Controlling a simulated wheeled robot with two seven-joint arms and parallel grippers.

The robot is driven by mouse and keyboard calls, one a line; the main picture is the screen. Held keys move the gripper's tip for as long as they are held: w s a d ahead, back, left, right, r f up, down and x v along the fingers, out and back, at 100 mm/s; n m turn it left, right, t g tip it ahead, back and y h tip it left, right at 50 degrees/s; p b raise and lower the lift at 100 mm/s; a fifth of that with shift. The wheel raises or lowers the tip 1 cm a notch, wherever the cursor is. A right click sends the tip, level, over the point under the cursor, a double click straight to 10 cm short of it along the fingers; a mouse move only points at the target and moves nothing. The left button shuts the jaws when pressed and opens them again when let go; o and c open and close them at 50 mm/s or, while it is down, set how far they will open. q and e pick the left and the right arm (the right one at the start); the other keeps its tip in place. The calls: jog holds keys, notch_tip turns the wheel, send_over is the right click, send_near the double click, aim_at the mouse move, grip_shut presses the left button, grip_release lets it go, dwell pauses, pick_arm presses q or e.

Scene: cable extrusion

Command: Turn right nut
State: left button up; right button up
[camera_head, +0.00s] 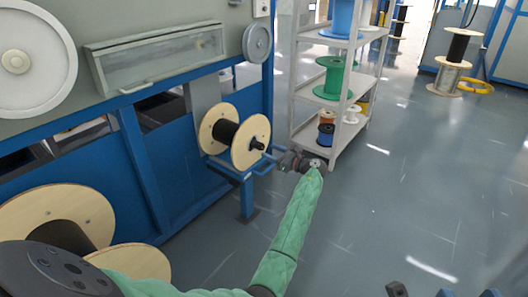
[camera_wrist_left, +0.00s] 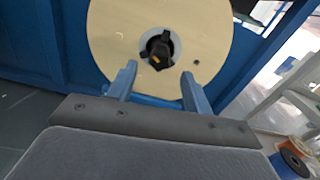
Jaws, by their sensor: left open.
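The right nut is a black nut (camera_wrist_left: 157,50) with a yellow mark, at the centre of the spool's pale round flange in the left wrist view. In the head view the wooden spool (camera_head: 251,143) holds black cable, and the nut is on the side facing my arm. My left gripper (camera_head: 263,163) is beside that flange; in the left wrist view its two blue fingers (camera_wrist_left: 158,84) are apart and empty, with their tips just below the nut. Whether they touch the flange is unclear. Small blue parts (camera_head: 445,293) at the bottom edge may be my right gripper, mostly cut off.
A blue frame (camera_head: 140,165) and machine panel (camera_head: 158,55) stand left of the spool. A grey shelf (camera_head: 345,95) with coloured reels is close behind my left gripper. A large wooden reel (camera_head: 60,200) stands at lower left. The floor (camera_head: 420,190) at right is clear.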

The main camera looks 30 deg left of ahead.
aim_at(263, 148)
pick_arm(q)
jog(key=shift+w+a+b, duration=0.2)
jog(key=shift+a+b, duration=0.3)
jog(key=shift+a, duration=1.65)
jog(key=c, duration=1)
jog(key=shift+o, duration=0.2)
